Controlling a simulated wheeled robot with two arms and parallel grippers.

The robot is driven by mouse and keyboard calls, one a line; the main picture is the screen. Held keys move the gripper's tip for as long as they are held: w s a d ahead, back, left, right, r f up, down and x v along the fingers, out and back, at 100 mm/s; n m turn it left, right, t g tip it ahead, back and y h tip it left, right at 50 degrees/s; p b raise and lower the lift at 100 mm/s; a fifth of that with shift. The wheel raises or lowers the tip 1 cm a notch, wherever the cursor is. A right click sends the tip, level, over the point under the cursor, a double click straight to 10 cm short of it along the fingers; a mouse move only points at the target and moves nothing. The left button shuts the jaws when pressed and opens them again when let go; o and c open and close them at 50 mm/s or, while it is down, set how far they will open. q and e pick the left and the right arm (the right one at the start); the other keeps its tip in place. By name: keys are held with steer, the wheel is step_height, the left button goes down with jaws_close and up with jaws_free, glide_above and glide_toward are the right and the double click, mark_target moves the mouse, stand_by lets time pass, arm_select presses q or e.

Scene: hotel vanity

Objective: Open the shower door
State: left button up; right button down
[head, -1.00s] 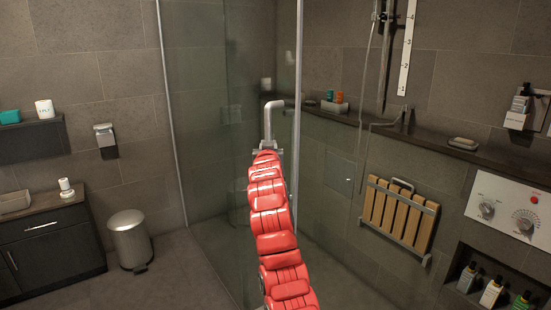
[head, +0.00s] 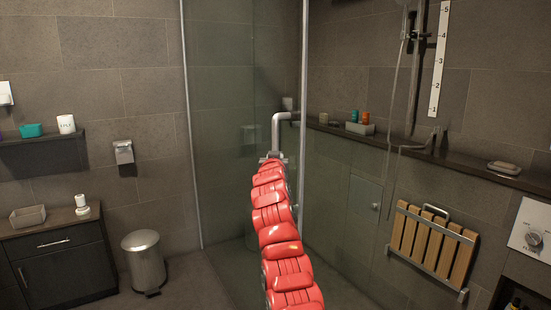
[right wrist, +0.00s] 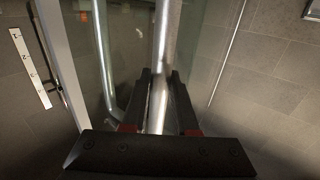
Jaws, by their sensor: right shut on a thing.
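The shower door (head: 222,100) is a clear glass panel in the middle of the head view, between two thin metal uprights. Its handle (head: 276,125) is a bent metal bar, seen close up as a shiny tube in the right wrist view (right wrist: 165,40). My right arm, with red segments, reaches up to the handle's lower part. My right gripper (right wrist: 159,100) is shut around the tube, with a black finger on each side. In the head view the gripper (head: 272,159) is small and partly hidden by the arm. I cannot tell whether the door stands ajar. My left gripper is out of view.
A pedal bin (head: 143,262) and a dark cabinet (head: 65,270) stand at left. A slatted folding seat (head: 433,245) and a ledge (head: 465,166) line the right wall. Floor shows between bin and glass.

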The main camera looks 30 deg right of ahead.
steer(key=c, duration=0.7)
jaws_free()
steer(key=shift+s+r, duration=0.1)
steer(key=shift+r, duration=0.15)
steer(key=b+v, duration=0.1)
steer(key=v, duration=1.6)
steer(key=shift+s+a, duration=0.1)
steer(key=shift+s, duration=0.05)
